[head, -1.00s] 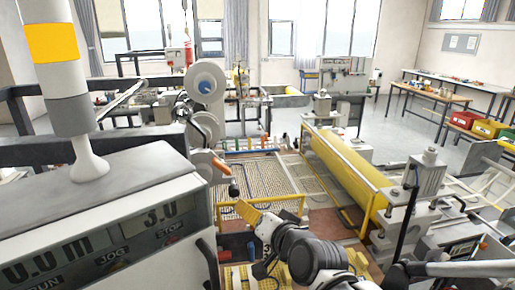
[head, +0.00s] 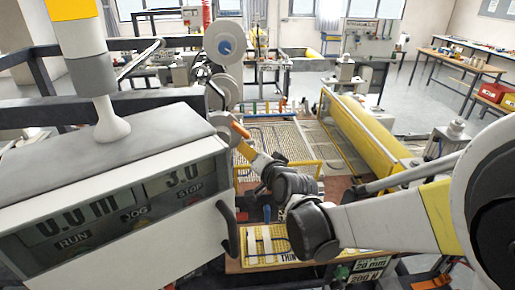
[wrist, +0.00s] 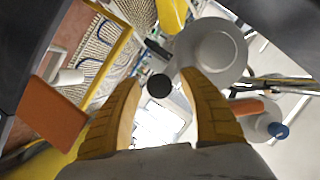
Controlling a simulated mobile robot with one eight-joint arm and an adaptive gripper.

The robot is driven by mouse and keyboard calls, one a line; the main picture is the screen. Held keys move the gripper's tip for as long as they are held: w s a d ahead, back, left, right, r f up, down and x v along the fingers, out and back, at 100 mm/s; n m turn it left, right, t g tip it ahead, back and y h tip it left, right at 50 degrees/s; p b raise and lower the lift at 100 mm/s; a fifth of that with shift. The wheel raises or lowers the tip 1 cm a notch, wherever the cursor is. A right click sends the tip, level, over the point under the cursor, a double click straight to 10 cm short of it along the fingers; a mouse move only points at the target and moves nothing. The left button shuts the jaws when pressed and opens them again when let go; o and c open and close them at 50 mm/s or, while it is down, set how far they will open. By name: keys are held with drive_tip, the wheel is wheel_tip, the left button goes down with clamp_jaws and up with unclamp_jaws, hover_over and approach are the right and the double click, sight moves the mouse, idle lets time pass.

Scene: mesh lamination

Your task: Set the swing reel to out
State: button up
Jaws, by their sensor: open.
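A column of pale reels stands beyond the grey control box. The top reel (head: 225,45) has a blue hub, and a smaller one (head: 227,88) sits below it. I cannot tell which part is the swing reel. My gripper (head: 256,152) is beside the lowest reel, over the mesh bed, with yellow fingers. In the wrist view my gripper (wrist: 160,100) is open. A black round knob (wrist: 159,86) shows between its fingertips, in front of a grey disc (wrist: 212,45). Whether the fingers touch the knob is unclear. The knob's stem is hidden.
The control box (head: 110,200) with its displays fills the left. A long yellow roller (head: 365,130) lies to the right. A yellow rail (head: 280,165) edges the mesh bed (head: 285,135). An orange plate (wrist: 50,115) is close to the left finger in the wrist view.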

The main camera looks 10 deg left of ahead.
clamp_jaws()
drive_tip(key=shift+s, duration=0.1)
drive_tip(key=shift+w+d+r+n+p, duration=0.2)
drive_tip(key=shift+d+r+n+p, duration=0.1)
drive_tip(key=shift+d+r, duration=0.15)
drive_tip(key=w+d+r+n+h+p, duration=0.2)
drive_tip(key=d+r+n+p, duration=0.3)
drive_tip(key=r, duration=0.8)
drive_tip(key=shift+w+d+h+p, duration=0.15)
drive_tip(key=shift+d+h+p, duration=0.9)
drive_tip(key=shift+d, duration=0.85)
unclamp_jaws()
